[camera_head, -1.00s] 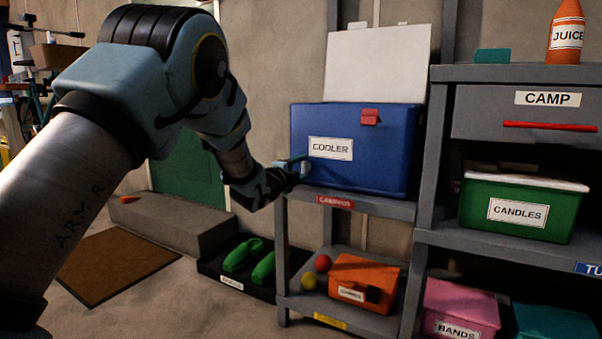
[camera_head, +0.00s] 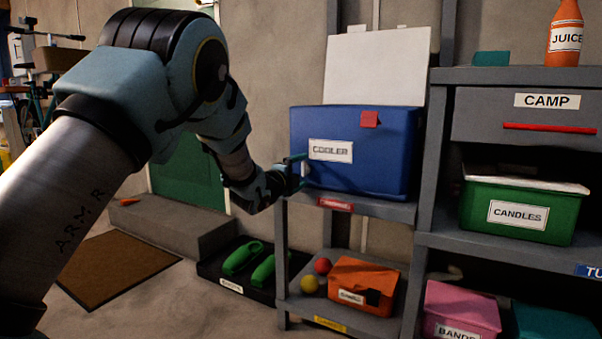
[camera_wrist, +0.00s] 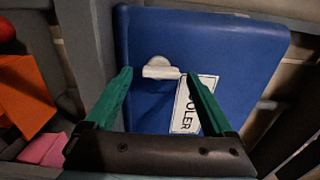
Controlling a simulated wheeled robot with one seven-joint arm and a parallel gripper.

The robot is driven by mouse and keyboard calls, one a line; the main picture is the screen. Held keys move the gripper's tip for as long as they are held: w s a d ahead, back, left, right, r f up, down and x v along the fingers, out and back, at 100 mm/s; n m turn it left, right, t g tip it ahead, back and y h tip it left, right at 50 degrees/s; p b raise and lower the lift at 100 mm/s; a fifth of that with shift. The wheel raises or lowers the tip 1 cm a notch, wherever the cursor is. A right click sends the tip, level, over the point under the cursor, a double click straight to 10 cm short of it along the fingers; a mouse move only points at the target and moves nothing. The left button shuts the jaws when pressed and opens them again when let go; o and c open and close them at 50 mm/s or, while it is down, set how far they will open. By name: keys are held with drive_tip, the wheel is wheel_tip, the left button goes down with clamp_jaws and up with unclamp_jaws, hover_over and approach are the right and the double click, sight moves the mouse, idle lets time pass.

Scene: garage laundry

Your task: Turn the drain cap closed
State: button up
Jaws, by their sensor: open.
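The blue cooler (camera_head: 375,155) stands on the upper shelf, with its lid up against the wall. Its white drain cap (camera_wrist: 160,68) shows in the wrist view as a round base with a bar-shaped handle across it, beside the COOLER label (camera_wrist: 193,105). The cap is on the cooler's face, left of the label in the head view, where my gripper partly covers it. My gripper (camera_head: 297,172) is at the cooler's left end. Its teal fingers are open and spread to either side of the cap in the wrist view (camera_wrist: 157,74). I see no clear contact with the cap.
The cooler's shelf (camera_head: 375,206) runs just below my gripper. An orange box (camera_head: 362,275) and two small balls sit on the lower shelf. A taller rack with a green CANDLES bin (camera_head: 520,209) stands to the right. Open floor and a brown mat (camera_head: 115,265) lie left.

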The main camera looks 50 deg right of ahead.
drive_tip(key=p+v, duration=0.2)
drive_tip(key=v, duration=0.8)
drive_tip(key=shift+a+p, duration=0.35)
